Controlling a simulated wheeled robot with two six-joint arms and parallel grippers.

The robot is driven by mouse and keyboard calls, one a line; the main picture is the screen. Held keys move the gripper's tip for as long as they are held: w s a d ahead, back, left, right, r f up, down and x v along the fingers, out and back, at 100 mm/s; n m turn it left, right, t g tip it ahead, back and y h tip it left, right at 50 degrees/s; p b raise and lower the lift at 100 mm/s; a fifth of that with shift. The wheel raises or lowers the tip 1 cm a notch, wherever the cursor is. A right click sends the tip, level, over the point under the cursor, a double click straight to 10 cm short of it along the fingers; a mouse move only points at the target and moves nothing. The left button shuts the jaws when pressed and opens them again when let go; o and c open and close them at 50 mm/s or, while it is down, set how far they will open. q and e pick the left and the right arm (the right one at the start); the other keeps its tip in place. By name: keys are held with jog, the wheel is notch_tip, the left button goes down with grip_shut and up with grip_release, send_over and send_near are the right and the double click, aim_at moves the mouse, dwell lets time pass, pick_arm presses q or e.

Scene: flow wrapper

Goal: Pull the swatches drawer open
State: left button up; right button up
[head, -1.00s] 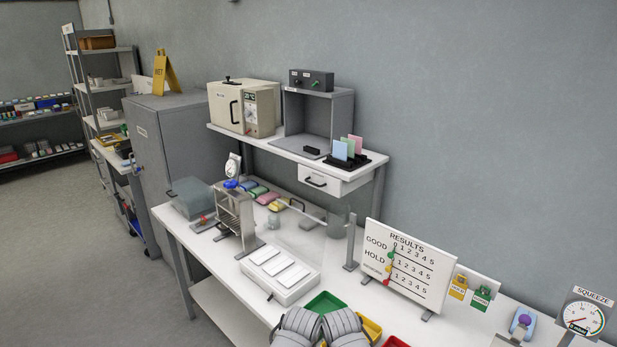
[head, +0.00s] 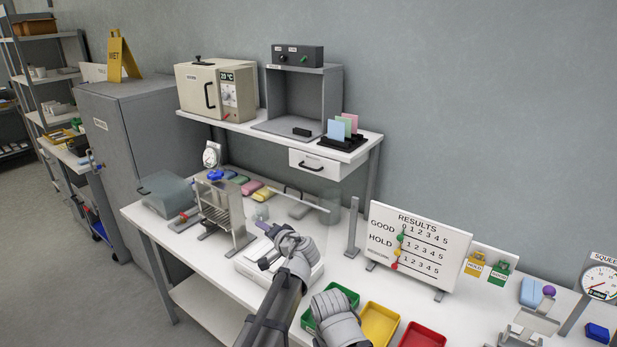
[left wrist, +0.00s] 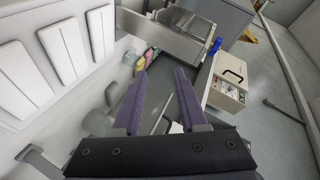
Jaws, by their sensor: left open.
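The white drawer (head: 318,163) hangs under the right end of the raised shelf, with a dark bar handle (head: 312,167) on its front. It looks shut; its small label is too small to read. My left gripper (head: 264,244) is open and empty, over the bench in front of and below the drawer, clearly apart from the handle. The left wrist view shows its two purple fingers (left wrist: 158,100) spread with nothing between them. I cannot make out the drawer for sure in that view.
A white tray of pads (head: 250,268) lies under my left arm. A metal rack (head: 222,212) stands left of it. A clear panel and grey post (head: 352,230) stand near the drawer. The results board (head: 418,245) is right. Coloured cards (head: 343,128) stand on the shelf above.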

pick_arm(q)
jog(key=w+d+r+m+t+h, duration=0.1)
jog(key=w+d+r+m+t, duration=0.3)
jog(key=w+d+r, duration=0.3)
jog(key=m+t+h, duration=0.3)
jog(key=m+h, duration=0.1)
jog(key=m, duration=0.1)
send_near(309, 171)
jog(key=s+r, duration=0.2)
jog(key=shift+s+a+r+b, duration=0.15)
jog(key=shift+s+r+b, duration=0.1)
jog(key=shift+s+b, duration=0.1)
jog(key=shift+w+a+r+p, duration=0.15)
jog(key=shift+w+a, duration=0.1)
jog(key=shift+w, duration=1.05)
jog(key=shift+w+a+r+p, duration=0.15)
jog(key=shift+w+a+p, duration=0.05)
jog(key=shift+w, duration=1.1)
jog(key=shift+w+a+r+p, duration=0.15)
jog(key=shift+w+a, duration=0.1)
jog(key=shift+w, duration=1)
jog(key=shift+s, duration=0.1)
jog(key=shift+c, duration=0.2)
grip_shut()
